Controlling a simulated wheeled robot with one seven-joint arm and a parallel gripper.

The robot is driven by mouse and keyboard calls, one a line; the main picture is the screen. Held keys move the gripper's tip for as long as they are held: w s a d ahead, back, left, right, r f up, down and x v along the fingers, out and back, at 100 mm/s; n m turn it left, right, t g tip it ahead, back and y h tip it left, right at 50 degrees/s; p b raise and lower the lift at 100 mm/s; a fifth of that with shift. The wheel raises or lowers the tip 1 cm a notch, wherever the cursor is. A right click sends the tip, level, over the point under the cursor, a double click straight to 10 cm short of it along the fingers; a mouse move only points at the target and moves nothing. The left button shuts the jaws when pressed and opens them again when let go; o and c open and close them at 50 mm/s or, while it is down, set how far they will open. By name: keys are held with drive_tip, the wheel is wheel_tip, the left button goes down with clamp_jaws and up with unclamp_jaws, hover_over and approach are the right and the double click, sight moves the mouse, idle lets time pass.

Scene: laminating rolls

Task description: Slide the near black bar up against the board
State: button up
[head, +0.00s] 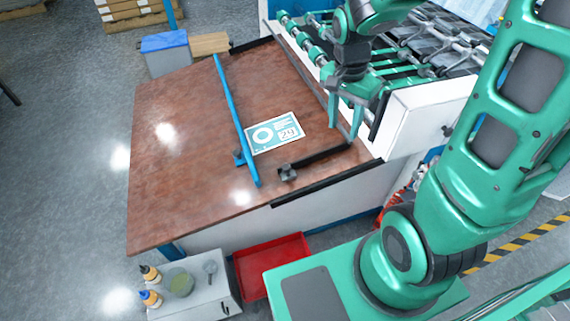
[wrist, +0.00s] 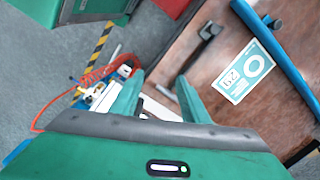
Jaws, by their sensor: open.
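The board (head: 275,133), a flat white and teal print, lies on the brown tabletop (head: 180,130), its left edge beside a blue bar (head: 232,110). The near black bar (head: 320,157) lies on the near side of the board, with a dark block (head: 288,173) at its left end. A strip of bare tabletop separates bar and board. In the wrist view the bar (wrist: 192,57) and the board (wrist: 243,72) also show apart. My gripper (head: 345,120) is open and empty, fingers pointing down near the bar's right end. The wrist view shows its fingers (wrist: 160,90) spread.
A machine with green rollers (head: 390,60) and a white side panel (head: 425,115) stands close to the right of my gripper. Another black bar (head: 252,44) lies at the table's far edge. A black strip (head: 300,191) runs along the near edge. The left tabletop is clear.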

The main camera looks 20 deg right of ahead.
sight(286, 166)
drive_tip(key=w+a+f+m+y, duration=0.1)
drive_tip(key=w+a+f+m, duration=0.1)
drive_tip(key=w+a+f, duration=0.3)
drive_tip(key=w+a+f+m, duration=0.2)
drive_tip(key=a+f, duration=0.2)
drive_tip(key=a, duration=0.4)
wheel_tip(286, 166, down, 11)
drive_tip(key=shift+w+f, duration=0.1)
drive_tip(key=shift+w, duration=0.05)
